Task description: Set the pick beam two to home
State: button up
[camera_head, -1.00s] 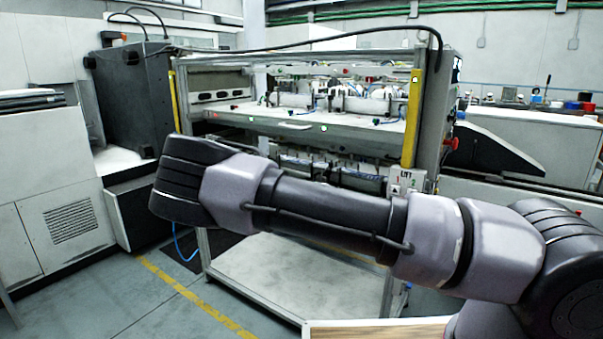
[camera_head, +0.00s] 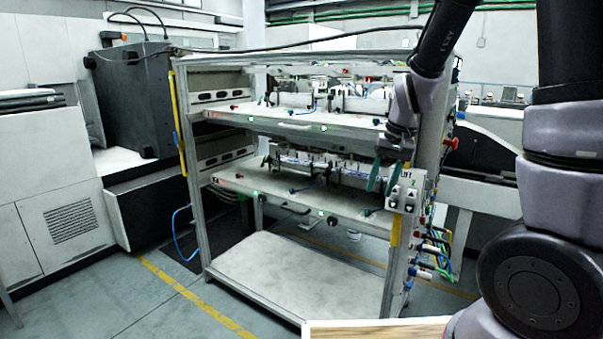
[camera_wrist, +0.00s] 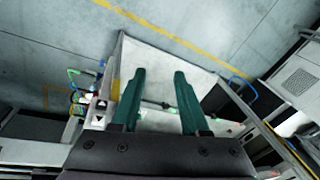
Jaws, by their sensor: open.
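My gripper (camera_head: 380,180) has green fingers, spread apart with nothing between them. It points down in front of the right side of a metal rack, close to the left of a white LIFT box (camera_head: 408,194) with arrow buttons. In the wrist view the gripper (camera_wrist: 159,74) also shows open, with the LIFT box (camera_wrist: 100,112) left of its fingers. The rack holds an upper deck (camera_head: 270,121) and a lower deck (camera_head: 262,190), each with a row of small mechanisms. I cannot tell which part is pick beam two or its setting.
A bare bottom shelf (camera_head: 285,275) lies low in the rack. The right post (camera_head: 427,140) stands beside my gripper, with coloured hoses (camera_head: 432,250) below. A dark box (camera_head: 135,100) stands at left. The floor at front left is clear.

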jog(key=s+d+r+m+t, duration=0.1)
jog(key=s+d+r+t, duration=0.1)
jog(key=s+r, duration=0.5)
jog(key=s+d+r+t, duration=0.3)
jog(key=s+r, duration=0.4)
jog(key=r, duration=0.5)
jog(key=shift+s+d+r+m+t, duration=0.2)
jog(key=shift+r+m+t, duration=0.1)
jog(key=shift+r+m, duration=0.1)
